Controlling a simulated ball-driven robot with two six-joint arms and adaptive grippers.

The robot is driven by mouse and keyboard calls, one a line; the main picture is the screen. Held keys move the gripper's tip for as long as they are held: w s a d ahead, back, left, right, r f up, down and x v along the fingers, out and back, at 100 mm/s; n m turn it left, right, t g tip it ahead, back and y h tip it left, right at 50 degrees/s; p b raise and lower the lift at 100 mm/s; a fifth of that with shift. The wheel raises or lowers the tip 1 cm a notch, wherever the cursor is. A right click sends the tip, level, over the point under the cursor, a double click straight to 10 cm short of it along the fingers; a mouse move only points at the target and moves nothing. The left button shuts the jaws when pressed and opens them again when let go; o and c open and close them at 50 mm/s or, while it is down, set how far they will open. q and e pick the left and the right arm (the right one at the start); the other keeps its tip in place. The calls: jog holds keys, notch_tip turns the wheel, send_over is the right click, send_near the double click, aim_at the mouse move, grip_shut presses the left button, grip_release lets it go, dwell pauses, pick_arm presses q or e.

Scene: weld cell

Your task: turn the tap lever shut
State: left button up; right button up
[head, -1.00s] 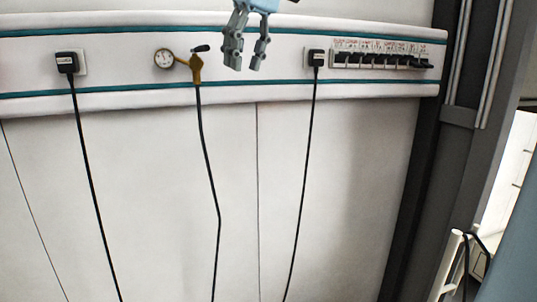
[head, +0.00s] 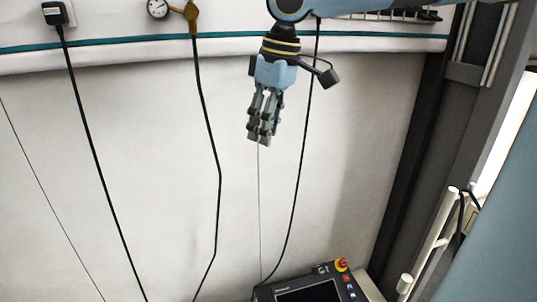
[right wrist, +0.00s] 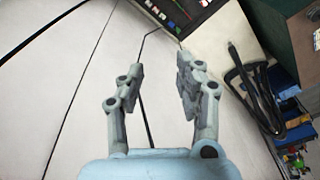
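The brass tap (head: 193,17) is on the wall panel at the top edge of the head view, with a round gauge (head: 158,8) on its left and a black hose (head: 205,110) hanging below. Its lever is cut off above the frame. My right gripper (head: 262,138) points down, lower than the tap and to its right, apart from it. In the right wrist view its two fingers (right wrist: 160,75) are spread with nothing between them. The tap does not show in that view. My left gripper is not in view.
A black plug (head: 54,13) with a hanging cable is at the upper left. A control box with a screen and a red button (head: 341,265) stands at the bottom. A dark post (head: 420,150) and a white rail (head: 430,240) are at the right.

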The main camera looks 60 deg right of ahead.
jog(key=shift+n, duration=0.5)
jog(key=shift+s+a+f, duration=0.3)
jog(key=shift+a+f, duration=0.05)
jog(key=shift+f, duration=0.4)
jog(key=shift+s+a+f, duration=0.25)
jog(key=shift+a+f, duration=0.1)
jog(key=shift+f, duration=0.45)
jog(key=shift+s+a+f, duration=0.3)
jog(key=shift+a+f, duration=0.05)
jog(key=shift+f, duration=0.4)
